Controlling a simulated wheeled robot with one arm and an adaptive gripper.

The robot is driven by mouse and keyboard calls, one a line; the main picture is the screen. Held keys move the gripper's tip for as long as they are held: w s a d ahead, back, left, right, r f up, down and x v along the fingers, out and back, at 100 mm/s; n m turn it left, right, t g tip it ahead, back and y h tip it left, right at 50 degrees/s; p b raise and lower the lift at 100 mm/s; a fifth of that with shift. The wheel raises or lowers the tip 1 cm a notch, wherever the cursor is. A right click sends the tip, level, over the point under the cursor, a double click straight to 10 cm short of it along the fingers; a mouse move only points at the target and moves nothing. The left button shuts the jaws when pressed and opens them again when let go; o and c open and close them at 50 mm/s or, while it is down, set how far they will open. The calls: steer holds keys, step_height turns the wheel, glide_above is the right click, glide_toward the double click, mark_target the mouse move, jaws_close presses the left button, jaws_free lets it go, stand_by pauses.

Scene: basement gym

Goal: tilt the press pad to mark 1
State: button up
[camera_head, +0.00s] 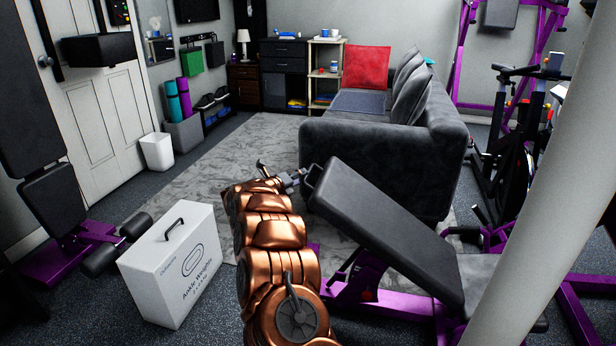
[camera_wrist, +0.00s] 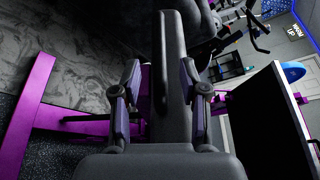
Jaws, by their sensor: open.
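The press pad (camera_head: 385,225) is a long black padded board on a purple bench frame (camera_head: 365,275). It is tilted, its upper end towards my gripper and its lower end at the right by the seat. A small dark handle (camera_head: 310,178) shows at its upper end. My gripper (camera_head: 297,177) is open at that end, close to the handle. In the wrist view the pad (camera_wrist: 174,45) shows edge-on beyond and between the two spread fingers of my gripper (camera_wrist: 160,67). I cannot tell whether the fingers touch anything. No mark 1 is readable.
A white Ankle Weights box (camera_head: 175,265) stands on the floor left of my arm. A grey sofa (camera_head: 385,150) is close behind the pad. A pale pillar (camera_head: 540,190) stands at the right. Grey rug (camera_head: 230,165) lies open behind my arm.

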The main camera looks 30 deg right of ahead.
steer(key=shift+x, duration=3.3)
jaws_close()
